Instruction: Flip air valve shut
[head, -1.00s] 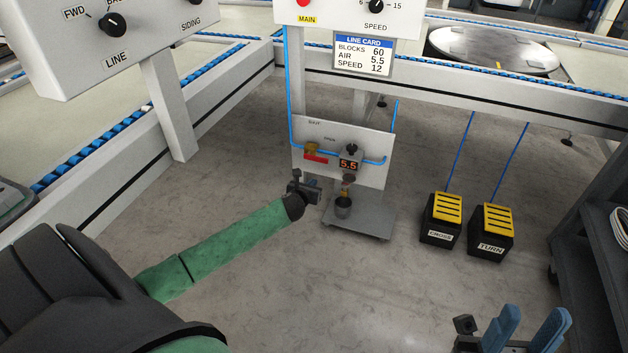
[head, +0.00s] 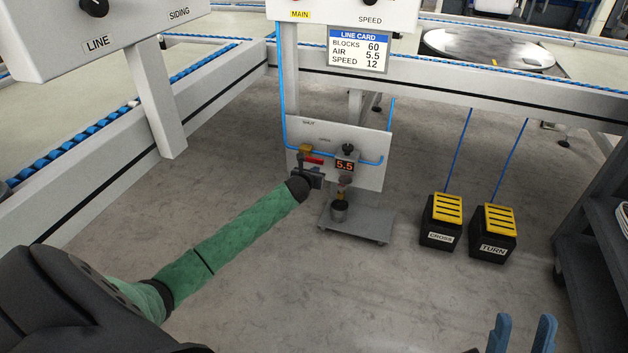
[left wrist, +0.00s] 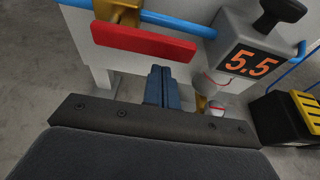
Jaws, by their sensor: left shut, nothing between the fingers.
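The air valve has a brass body (left wrist: 118,12) on a blue pipe, with a flat red lever (left wrist: 145,40) reaching right from it, roughly along the pipe. In the head view the red lever (head: 314,160) shows on the white panel (head: 368,174), below the small SHUT and OPEN labels. My left gripper (head: 312,178) is shut and empty, close to the panel just below the lever. In the left wrist view its blue fingertips (left wrist: 161,73) are below the lever's right half; contact cannot be told. My right gripper (head: 522,335) is open and empty at the bottom edge.
Two pedals (head: 441,221) (head: 493,233) sit on the floor to the right. A control box (head: 95,35) is at upper left.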

